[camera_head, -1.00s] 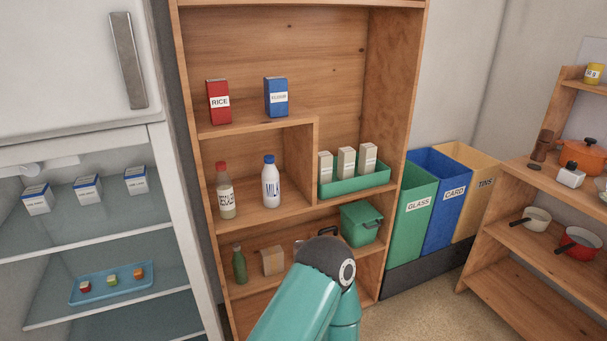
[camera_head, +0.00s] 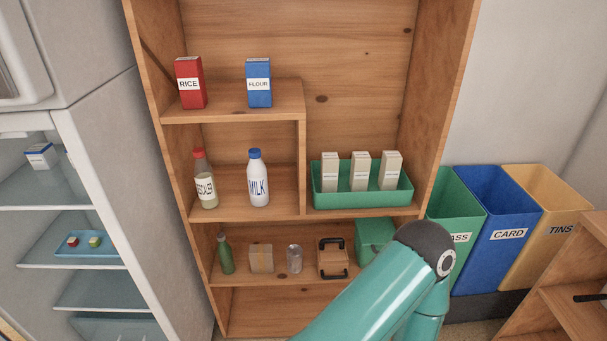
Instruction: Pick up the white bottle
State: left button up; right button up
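The white bottle (camera_head: 258,180) has a blue cap and a MILK label. It stands upright on the middle shelf of the wooden dresser, in the left compartment. To its left stands a bottle with a red cap and a pale label (camera_head: 205,182). A teal link of one of my arms fills the lower right of the view. Neither gripper is in view.
The dresser (camera_head: 310,205) also holds a red rice box (camera_head: 190,83), a blue flour box (camera_head: 258,84) and a green tray (camera_head: 362,199) of cartons. The open fridge (camera_head: 100,140) is at left. Recycling bins (camera_head: 490,215) stand at right. Space before the milk looks clear.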

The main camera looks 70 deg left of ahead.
aim_at(257, 176)
jog(key=z, duration=0.3)
jog(key=i, duration=0.5)
jog(key=u, duration=1.75)
jog(key=i, duration=0.2)
jog(key=u, duration=2)
jog(key=k, duration=0.6)
jog(key=u, duration=0.4)
jog(key=i, duration=1.65)
jog(key=z, duration=0.35)
